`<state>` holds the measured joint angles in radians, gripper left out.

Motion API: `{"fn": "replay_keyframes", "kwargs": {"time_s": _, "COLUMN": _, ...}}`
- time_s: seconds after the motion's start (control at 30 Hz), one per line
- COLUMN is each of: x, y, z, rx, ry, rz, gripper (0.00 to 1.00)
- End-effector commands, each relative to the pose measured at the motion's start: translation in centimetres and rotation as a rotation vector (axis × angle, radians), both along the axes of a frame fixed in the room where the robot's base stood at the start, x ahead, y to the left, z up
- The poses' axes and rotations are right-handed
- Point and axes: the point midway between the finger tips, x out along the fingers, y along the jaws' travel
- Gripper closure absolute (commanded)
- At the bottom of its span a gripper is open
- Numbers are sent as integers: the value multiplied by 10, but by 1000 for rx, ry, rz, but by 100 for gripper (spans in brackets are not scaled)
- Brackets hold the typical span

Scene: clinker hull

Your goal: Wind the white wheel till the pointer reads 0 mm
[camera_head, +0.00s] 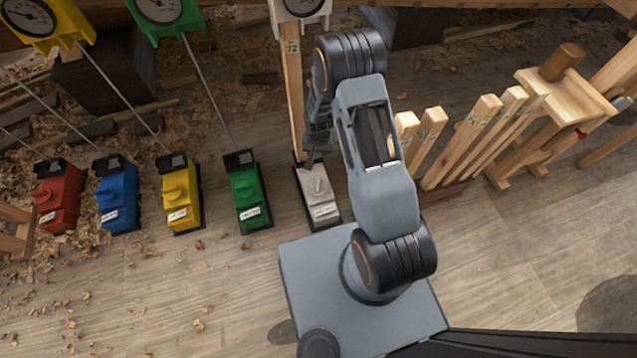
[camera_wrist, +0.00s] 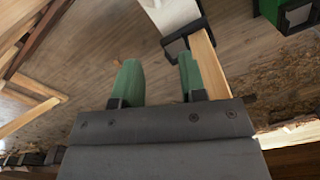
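The white unit (camera_head: 321,200) stands on the floor in the head view, with a raised white wheel or handle (camera_head: 319,184) on top. Its white dial (camera_head: 303,5) is cut off at the top edge, so the pointer reading cannot be made out. My gripper (camera_head: 312,157) hangs at the far end of the white unit, partly hidden by my arm. In the wrist view my gripper (camera_wrist: 160,75) shows two green fingertips apart with nothing between them. The white unit (camera_wrist: 171,14) is beyond the fingertips at the top; its wheel cannot be made out there.
Green (camera_head: 247,194), yellow (camera_head: 180,199), blue (camera_head: 117,199) and red (camera_head: 58,198) units stand in a row to the left. Wooden posts (camera_head: 470,140) and a wooden stand (camera_head: 560,100) are on the right. The floor (camera_head: 215,290) in front is clear apart from shavings.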

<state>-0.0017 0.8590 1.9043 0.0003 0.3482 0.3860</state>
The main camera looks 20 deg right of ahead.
Motion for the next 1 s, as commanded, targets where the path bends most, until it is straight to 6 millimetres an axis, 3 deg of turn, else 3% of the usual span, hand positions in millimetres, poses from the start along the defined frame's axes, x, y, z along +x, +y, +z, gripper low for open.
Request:
{"fn": "replay_keyframes", "kwargs": {"time_s": 0.1, "x": -5, "y": 0, "z": -36, "rx": 0, "ry": 20, "rz": -26, "gripper": 62}}
{"fn": "replay_keyframes", "kwargs": {"time_s": 1.0, "x": -10, "y": 0, "z": -186, "rx": 0, "ry": 31, "rz": -51, "gripper": 62}}
